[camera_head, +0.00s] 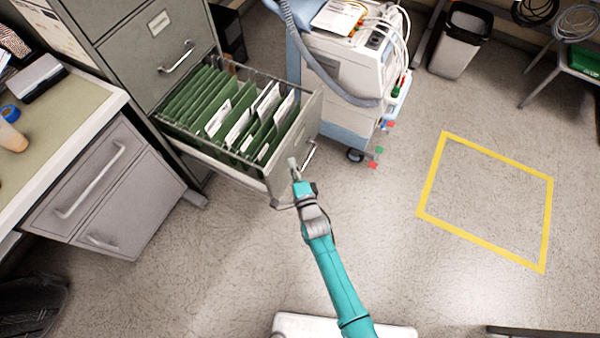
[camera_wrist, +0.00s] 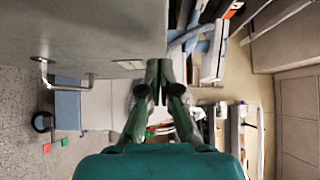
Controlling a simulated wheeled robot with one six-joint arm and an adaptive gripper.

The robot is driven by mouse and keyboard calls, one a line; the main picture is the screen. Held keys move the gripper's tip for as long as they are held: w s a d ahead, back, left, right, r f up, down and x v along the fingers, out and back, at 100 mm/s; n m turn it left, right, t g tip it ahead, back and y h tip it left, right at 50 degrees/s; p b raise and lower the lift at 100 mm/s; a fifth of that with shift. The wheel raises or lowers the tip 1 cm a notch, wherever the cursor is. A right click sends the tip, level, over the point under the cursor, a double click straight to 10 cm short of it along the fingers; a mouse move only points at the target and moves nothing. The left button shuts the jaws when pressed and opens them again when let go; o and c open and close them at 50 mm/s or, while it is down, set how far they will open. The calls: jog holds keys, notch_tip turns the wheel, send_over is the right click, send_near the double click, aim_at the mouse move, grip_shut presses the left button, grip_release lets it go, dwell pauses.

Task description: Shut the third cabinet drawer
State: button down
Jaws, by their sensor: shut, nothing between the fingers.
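The grey filing cabinet (camera_head: 120,25) stands at the upper left of the head view. One of its drawers (camera_head: 235,177) is pulled far out and holds green hanging folders (camera_head: 222,108). The drawer's front carries a metal handle (camera_head: 308,156). In the wrist view a grey panel, which looks like the drawer front (camera_wrist: 90,30), fills the upper left, with a handle (camera_wrist: 42,73) at its left. My gripper (camera_head: 293,164) is shut and empty, close to the drawer front. Its fingertips (camera_wrist: 159,68) are together in the wrist view. I cannot tell whether they touch the front.
A white medical machine on a wheeled cart (camera_head: 350,65) stands just right of the open drawer. A desk (camera_head: 75,110) with a grey drawer unit (camera_head: 110,190) is at the left. A yellow floor square (camera_head: 430,180) lies on clear floor at the right.

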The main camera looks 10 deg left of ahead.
jog(key=shift+w+a, duration=0.2)
jog(key=shift+a, duration=0.35)
jog(key=shift+w+a, duration=0.15)
jog(key=shift+a, duration=0.35)
jog(key=shift+w+a, duration=0.1)
jog(key=shift+a, duration=0.05)
